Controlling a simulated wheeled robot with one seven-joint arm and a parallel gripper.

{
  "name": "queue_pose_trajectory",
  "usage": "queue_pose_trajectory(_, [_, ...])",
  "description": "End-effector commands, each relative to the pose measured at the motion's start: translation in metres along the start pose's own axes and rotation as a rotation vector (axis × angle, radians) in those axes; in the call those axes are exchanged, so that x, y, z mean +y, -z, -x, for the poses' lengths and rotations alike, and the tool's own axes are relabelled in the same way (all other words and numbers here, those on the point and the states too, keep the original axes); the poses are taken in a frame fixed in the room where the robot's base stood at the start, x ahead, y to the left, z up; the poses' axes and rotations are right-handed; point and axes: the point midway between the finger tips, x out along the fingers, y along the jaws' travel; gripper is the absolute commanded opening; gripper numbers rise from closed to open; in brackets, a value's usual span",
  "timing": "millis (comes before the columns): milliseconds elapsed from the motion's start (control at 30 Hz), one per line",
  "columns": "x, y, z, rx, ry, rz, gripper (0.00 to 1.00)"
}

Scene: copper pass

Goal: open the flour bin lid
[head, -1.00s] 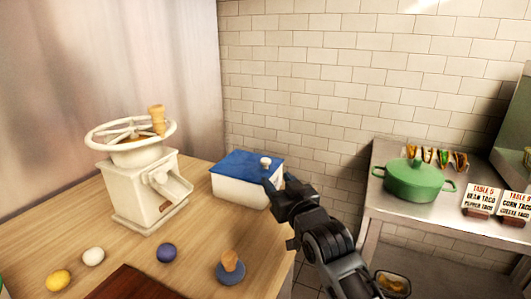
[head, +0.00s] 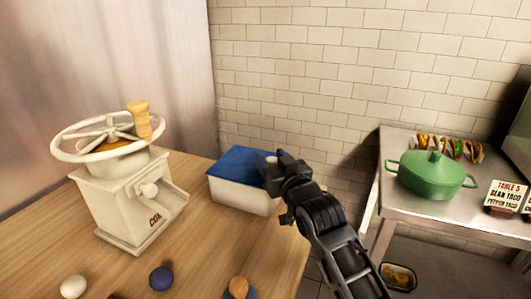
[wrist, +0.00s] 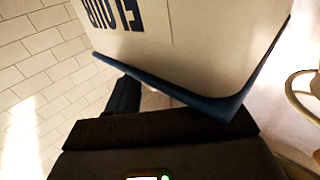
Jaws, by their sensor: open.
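The flour bin (head: 240,196) is a white box with a blue lid (head: 240,165) on the wooden counter, near the tiled wall. The lid lies shut on it. My gripper (head: 276,166) is open at the right part of the lid, right by its pale knob (head: 270,159), which is partly hidden behind the gripper. In the wrist view the bin's white wall (wrist: 190,45) with dark blue lettering and the blue lid edge (wrist: 170,92) show close up, upside down. A dark finger (wrist: 124,95) is beside the lid edge. Whether the jaws surround the knob I cannot tell.
A cream hand-cranked mill (head: 130,200) stands left of the bin. A white ball (head: 74,286), a dark blue ball (head: 161,278) and a wooden-handled tool (head: 238,288) lie in front. A steel table (head: 400,210) with a green pot (head: 432,176) is at the right.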

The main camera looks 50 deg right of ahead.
Motion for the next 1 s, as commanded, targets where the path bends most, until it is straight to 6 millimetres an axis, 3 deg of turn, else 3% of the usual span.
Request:
queue_pose_trajectory(267, [0.0001,-0.0001,0.0007,0.000,0.000,0.000,0.51])
queue_pose_trajectory(800, [0.0001,-0.0001,0.0006,0.000,0.000,0.000,0.01])
queue_pose_trajectory(1000, [0.0001,0.0000,0.0006,0.000,0.000,0.000,0.00])
